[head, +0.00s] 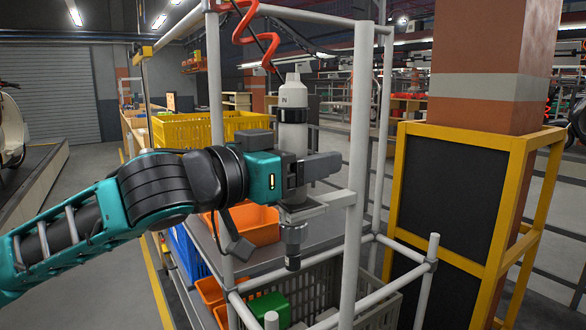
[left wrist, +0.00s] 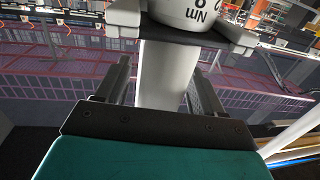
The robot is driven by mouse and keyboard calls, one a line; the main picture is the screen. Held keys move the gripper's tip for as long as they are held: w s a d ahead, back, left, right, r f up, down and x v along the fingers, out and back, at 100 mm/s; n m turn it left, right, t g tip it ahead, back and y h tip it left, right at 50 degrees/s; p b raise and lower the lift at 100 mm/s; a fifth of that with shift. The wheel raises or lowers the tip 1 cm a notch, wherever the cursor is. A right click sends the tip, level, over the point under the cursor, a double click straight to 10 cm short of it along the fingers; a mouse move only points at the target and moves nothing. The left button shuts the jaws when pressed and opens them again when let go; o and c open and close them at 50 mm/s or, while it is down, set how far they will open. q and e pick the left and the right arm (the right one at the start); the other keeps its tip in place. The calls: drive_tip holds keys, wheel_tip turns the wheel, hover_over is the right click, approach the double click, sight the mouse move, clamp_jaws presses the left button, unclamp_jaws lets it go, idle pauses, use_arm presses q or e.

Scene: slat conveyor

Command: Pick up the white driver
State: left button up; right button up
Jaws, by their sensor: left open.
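The white driver (head: 293,132) stands upright in a holder (head: 300,210) on the pale pipe frame, below a red coiled cable. It has a dark band near its top and a dark lower end below the holder. My left gripper (head: 318,168) reaches it from the left at mid-height, with its fingers open about the body. Part of the driver is hidden behind the gripper. In the left wrist view a white lettered body, the driver (left wrist: 192,14), shows at the top between the open fingers (left wrist: 178,38). I cannot tell whether either finger touches it. My right gripper is not seen.
A pale upright post (head: 357,170) stands close right of my gripper. An orange bin (head: 250,222) is behind and below, and a grey crate (head: 372,290) with a green item sits lower. A yellow crate (head: 205,130) is at back. A yellow-framed pillar (head: 450,200) stands right.

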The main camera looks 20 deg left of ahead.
use_arm(q)
clamp_jaws()
drive_tip(key=shift+r, duration=0.1)
idle(0.4)
